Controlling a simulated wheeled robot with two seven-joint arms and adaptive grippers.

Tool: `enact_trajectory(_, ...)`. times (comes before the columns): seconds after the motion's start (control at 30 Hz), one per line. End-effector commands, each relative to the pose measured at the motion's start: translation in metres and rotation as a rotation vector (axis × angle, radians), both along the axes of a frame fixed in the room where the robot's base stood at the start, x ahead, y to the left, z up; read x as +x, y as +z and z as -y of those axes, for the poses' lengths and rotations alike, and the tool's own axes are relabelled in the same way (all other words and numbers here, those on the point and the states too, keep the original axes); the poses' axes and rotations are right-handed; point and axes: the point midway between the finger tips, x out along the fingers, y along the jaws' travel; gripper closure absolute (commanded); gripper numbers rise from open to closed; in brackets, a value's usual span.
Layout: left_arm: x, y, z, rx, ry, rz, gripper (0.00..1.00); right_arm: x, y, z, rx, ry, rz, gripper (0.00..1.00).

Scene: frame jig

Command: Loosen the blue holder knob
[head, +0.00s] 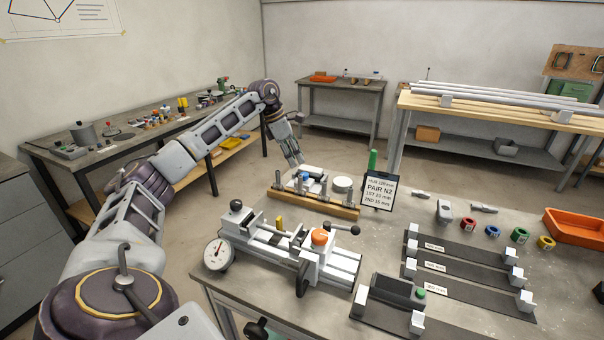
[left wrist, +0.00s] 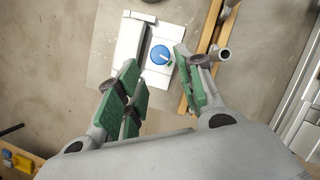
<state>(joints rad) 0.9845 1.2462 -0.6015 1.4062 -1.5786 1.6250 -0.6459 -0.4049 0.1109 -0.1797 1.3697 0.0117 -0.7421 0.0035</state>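The blue holder knob (left wrist: 160,55) is a round blue cap with a pale mark, on a white block (left wrist: 176,43). In the head view the blue knob (head: 304,176) is small, on the holder (head: 318,204) with the wooden front strip at the table's far edge. My left gripper (head: 298,160) reaches down over this holder from the left. In the left wrist view its green-padded fingers (left wrist: 156,72) are spread apart, with the knob showing between and beyond their tips. Nothing is held, and the exact gap to the knob cannot be told. My right gripper is not in view.
Metal posts and a white disc (head: 342,184) stand close beside the knob. A sign (head: 379,191) stands to the right. A clamping jig with a dial (head: 218,254) and an orange knob (head: 320,237) is nearer. Dark rails (head: 462,262) and an orange tray (head: 577,228) lie right.

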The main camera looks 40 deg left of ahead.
Motion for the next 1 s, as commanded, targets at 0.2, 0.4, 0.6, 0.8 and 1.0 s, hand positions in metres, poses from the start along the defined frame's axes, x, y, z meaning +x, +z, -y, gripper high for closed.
enact_trajectory(0.2, 0.008, -0.029, 0.007, 0.001, -0.001, -0.003, 0.63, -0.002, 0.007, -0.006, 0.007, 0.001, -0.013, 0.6)
enact_trajectory(0.4, 0.015, -0.05, 0.013, 0.0, 0.001, -0.002, 0.63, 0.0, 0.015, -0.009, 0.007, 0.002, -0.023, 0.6)
enact_trajectory(0.6, 0.019, -0.062, 0.016, 0.0, 0.001, -0.001, 0.63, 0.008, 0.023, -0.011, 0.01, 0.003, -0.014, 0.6)
enact_trajectory(0.8, 0.019, -0.064, 0.017, 0.0, 0.001, -0.001, 0.63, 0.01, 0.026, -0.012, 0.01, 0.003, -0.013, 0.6)
enact_trajectory(1.0, 0.019, -0.064, 0.017, 0.0, 0.001, -0.001, 0.67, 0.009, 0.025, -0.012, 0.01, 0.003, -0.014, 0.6)
